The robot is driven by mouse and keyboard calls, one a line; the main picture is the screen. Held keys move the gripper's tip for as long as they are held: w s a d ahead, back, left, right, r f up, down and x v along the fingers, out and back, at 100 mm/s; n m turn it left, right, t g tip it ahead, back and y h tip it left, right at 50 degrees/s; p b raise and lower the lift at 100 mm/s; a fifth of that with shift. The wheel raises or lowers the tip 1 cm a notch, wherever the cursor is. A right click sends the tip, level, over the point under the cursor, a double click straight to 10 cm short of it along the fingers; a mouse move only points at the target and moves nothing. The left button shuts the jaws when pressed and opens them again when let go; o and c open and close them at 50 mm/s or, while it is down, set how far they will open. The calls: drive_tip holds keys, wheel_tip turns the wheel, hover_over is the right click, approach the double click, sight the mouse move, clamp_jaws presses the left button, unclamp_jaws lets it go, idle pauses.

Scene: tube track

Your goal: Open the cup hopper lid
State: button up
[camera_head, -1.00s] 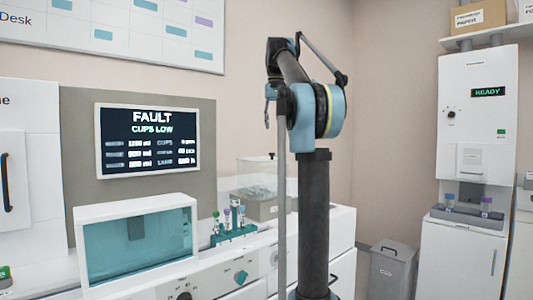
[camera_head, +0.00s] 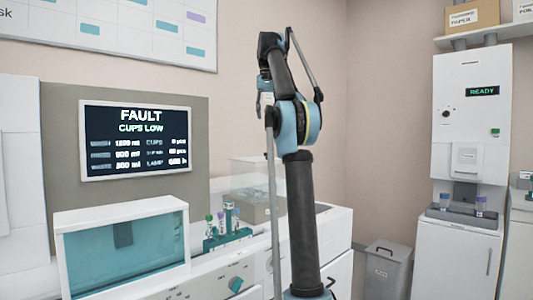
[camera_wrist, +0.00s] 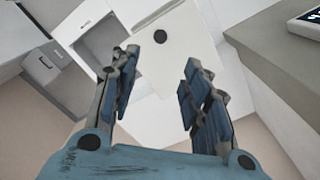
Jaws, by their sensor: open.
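The cup hopper looks to be the clear-walled box (camera_head: 248,178) on the counter in the head view. It stands behind the tube rack and is partly hidden by my arm; no gap at its lid can be made out. In the wrist view a pale panel with a round dark knob (camera_wrist: 160,36) lies beyond my fingertips; it may be the hopper lid. My gripper (camera_wrist: 160,58) is open and empty, its two blue-padded fingers on either side of the knob in the picture. They appear apart from it.
A rack of capped tubes (camera_head: 226,238) stands on the counter before the hopper. A teal-windowed white cabinet (camera_head: 122,207) is at left, below a screen (camera_head: 136,143) reading "FAULT CUPS LOW". A grey bin (camera_head: 386,268) and a white machine showing "READY" (camera_head: 472,120) stand at right.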

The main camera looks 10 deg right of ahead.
wheel_tip(320, 180, down, 16)
drive_tip(key=shift+s+r, duration=0.1)
drive_tip(key=shift+r, duration=0.05)
idle(0.7)
clamp_jaws()
